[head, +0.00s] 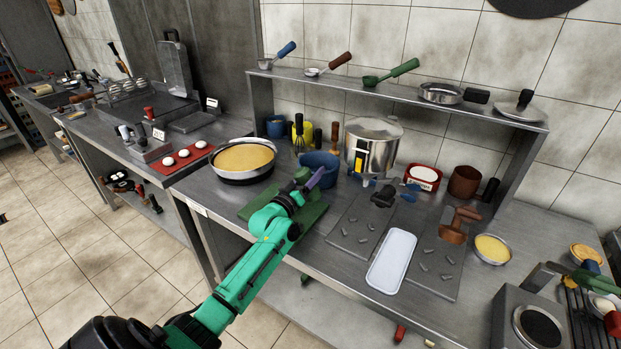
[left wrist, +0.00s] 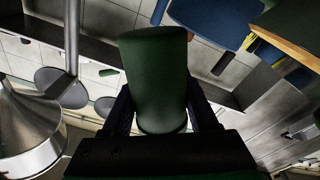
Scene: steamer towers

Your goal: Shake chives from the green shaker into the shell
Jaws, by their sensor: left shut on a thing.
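My left gripper (head: 308,181) is shut on the green shaker. In the left wrist view the shaker (left wrist: 157,80) is a dark green cylinder between the fingers (left wrist: 160,112). In the head view it is a small green shape (head: 302,174), above the green board and in front of a blue bowl. I cannot tell for sure which thing is the shell. A smaller yellow round (head: 491,248) in a metal ring stands far to the right. No chives show. My right gripper is not in view.
The green board (head: 312,214) lies under my left arm. The blue bowl (head: 326,160) and a steel pot (head: 372,150) stand behind and to the right. A white tray (head: 391,262) lies on the counter. A shelf (head: 350,84) with ladles runs along the back.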

